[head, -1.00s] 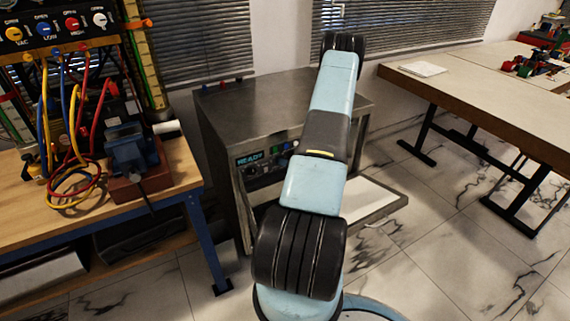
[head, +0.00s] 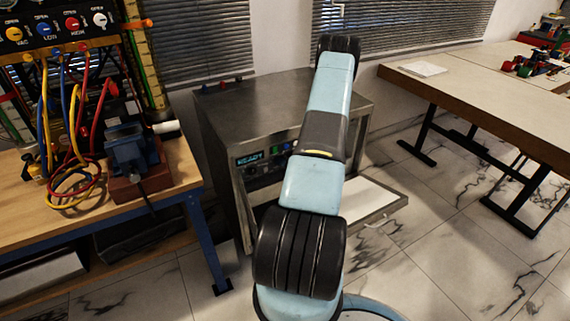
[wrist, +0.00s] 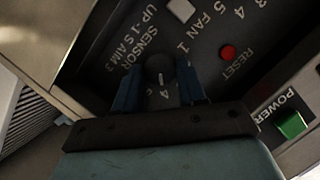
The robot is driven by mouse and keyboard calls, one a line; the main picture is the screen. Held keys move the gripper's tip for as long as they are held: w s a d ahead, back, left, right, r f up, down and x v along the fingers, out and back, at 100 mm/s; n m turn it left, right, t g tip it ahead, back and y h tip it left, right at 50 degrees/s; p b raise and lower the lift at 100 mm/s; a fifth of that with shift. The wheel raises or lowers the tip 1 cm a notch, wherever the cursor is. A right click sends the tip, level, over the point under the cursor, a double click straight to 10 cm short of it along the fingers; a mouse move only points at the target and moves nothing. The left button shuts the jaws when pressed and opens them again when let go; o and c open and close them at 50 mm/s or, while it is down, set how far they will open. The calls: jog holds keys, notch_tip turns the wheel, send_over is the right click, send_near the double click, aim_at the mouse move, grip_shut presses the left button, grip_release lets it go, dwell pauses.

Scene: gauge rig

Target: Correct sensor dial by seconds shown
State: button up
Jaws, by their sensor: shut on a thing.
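In the wrist view, the dark round sensor dial (wrist: 158,68) sits on a dark panel, beside print that reads SENSOR, UP-1S, AIM 3. A short pale mark on the dial points down in the picture, toward a printed 4. My gripper (wrist: 160,88) has its two blue fingers on either side of the dial and is shut on it. In the head view, a lit display (head: 250,158) on the front of a metal cabinet (head: 225,130) seems to read READY. I cannot make out any seconds. My arm hides my gripper and part of the panel there.
Near the dial in the wrist view are a red RESET button (wrist: 228,52), a green POWER switch (wrist: 291,125) and a pale FAN switch (wrist: 181,9). The cabinet's lowered door (head: 375,205) lies to the right of my arm. A hose-covered bench (head: 185,165) stands left.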

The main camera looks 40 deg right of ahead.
jog(key=shift+d, duration=0.1)
jog(key=shift+c, duration=0.7)
jog(key=shift+s+d, duration=0.1)
jog(key=shift+d, duration=0.05)
jog(key=shift+a+n+h, duration=0.2)
jog(key=shift+n+h, duration=0.2)
jog(key=shift+a+n+g+h, duration=0.15)
jog(key=shift+n+g+h, duration=0.3)
jog(key=shift+n, duration=0.45)
jog(key=shift+a+n+g+h, duration=0.15)
jog(key=shift+n+g+h, duration=0.2)
jog(key=shift+n+h, duration=0.8)
jog(key=shift+n, duration=0.25)
